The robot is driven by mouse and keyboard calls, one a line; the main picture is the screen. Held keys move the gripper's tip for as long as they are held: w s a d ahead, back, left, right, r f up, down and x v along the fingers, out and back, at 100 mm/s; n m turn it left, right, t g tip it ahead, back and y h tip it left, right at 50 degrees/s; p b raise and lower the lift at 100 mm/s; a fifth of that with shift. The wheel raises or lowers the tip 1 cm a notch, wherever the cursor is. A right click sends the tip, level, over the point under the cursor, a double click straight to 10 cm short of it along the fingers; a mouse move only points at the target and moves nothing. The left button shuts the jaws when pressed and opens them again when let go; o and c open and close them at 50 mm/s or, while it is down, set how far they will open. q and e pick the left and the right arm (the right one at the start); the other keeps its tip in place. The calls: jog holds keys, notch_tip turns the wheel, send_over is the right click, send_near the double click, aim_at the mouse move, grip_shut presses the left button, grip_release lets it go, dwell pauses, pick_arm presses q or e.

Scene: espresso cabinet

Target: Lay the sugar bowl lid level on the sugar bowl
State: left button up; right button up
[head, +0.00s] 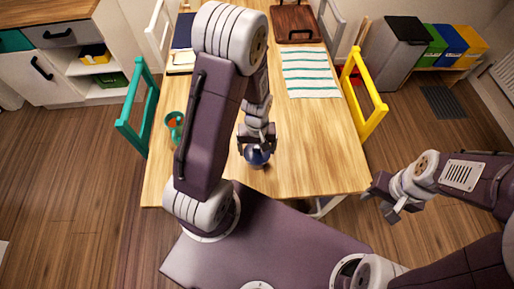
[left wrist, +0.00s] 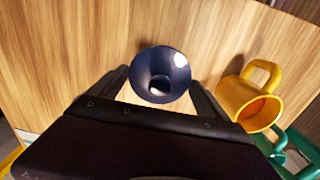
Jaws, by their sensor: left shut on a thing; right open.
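A dark blue, glossy round piece (head: 257,156) is at my left gripper (head: 256,143), near the front edge of the wooden table. In the left wrist view the piece (left wrist: 160,72) sits between the two fingers, one on each side, with a darker round shape at its middle. My left gripper is shut on it. I cannot tell whether this is the sugar bowl, its lid, or both together. No second blue piece shows. My right gripper (head: 382,198) is open and empty, off the table's right front corner.
A teal mug (head: 175,127) stands at the table's left edge. A yellow mug (left wrist: 247,103) shows in the left wrist view. A striped cloth (head: 310,73) and brown tray (head: 295,24) lie farther back. A teal chair (head: 138,108) and yellow chair (head: 362,85) flank the table.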

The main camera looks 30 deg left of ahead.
pick_arm(q)
jog(key=shift+f, duration=0.1)
jog(key=o, duration=1.3)
notch_tip(320, 180, up, 7)
jog(key=p, duration=0.7)
